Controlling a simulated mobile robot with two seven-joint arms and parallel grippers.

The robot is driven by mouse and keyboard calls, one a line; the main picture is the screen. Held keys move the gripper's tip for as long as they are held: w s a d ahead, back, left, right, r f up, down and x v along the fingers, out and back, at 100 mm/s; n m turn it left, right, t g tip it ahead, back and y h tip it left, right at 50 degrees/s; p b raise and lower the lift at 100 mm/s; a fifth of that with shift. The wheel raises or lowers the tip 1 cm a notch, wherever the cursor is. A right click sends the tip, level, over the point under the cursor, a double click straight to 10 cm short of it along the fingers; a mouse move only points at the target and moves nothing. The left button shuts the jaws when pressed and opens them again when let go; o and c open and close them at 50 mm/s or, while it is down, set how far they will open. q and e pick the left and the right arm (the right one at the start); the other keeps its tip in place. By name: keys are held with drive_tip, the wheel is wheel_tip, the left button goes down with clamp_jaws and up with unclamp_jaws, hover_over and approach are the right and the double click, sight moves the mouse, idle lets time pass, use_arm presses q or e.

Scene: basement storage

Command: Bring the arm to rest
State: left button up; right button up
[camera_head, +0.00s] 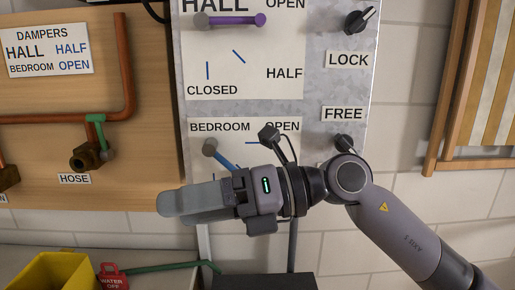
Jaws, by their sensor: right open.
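My right gripper (170,203) is open and empty, its fingers pointing left. My right arm (405,228) comes in from the lower right. The gripper is in front of the lower part of the grey damper panel (340,88). The panel's purple hall lever (232,20) lies level, towards OPEN. My left gripper is not in view.
A wooden board (140,165) at left carries a damper sign (47,49), copper pipe (127,65) and hose valve (90,154). Black knobs (358,20) sit on the panel's right side. Below are a yellow container (55,272) and red water-off tag (112,280). A folded striped chair (480,85) hangs right.

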drive_tip(key=w+d+f+m+t+h+p, duration=0.1)
drive_tip(key=w+d+f+m+t+h, duration=0.1)
drive_tip(key=d+f+m+t, duration=0.65)
drive_tip(key=w+d+f+m+t+h+p, duration=0.1)
drive_tip(key=w+d+f+m+t, duration=0.3)
drive_tip(key=m, duration=1)
drive_tip(key=w+d+f+m+t+h, duration=0.15)
drive_tip(key=d+f+m+t, duration=0.3)
drive_tip(key=m+t, duration=0.5)
drive_tip(key=s+d+f+m+g+h, duration=0.3)
drive_tip(key=s+f, duration=0.3)
drive_tip(key=f, duration=0.2)
drive_tip(key=s+d+f+m+g+h+p, duration=0.1)
drive_tip(key=s+d+f+m+g+h, duration=0.2)
drive_tip(key=f, duration=0.6)
drive_tip(key=s+d+f+m+g+h, duration=0.3)
drive_tip(key=s+d+f+m, duration=0.2)
drive_tip(key=s+f, duration=0.4)
drive_tip(key=shift+s+m+g+p, duration=0.3)
drive_tip(key=shift+s+m, duration=0.2)
drive_tip(key=shift+m, duration=0.1)
drive_tip(key=shift+h, duration=0.25)
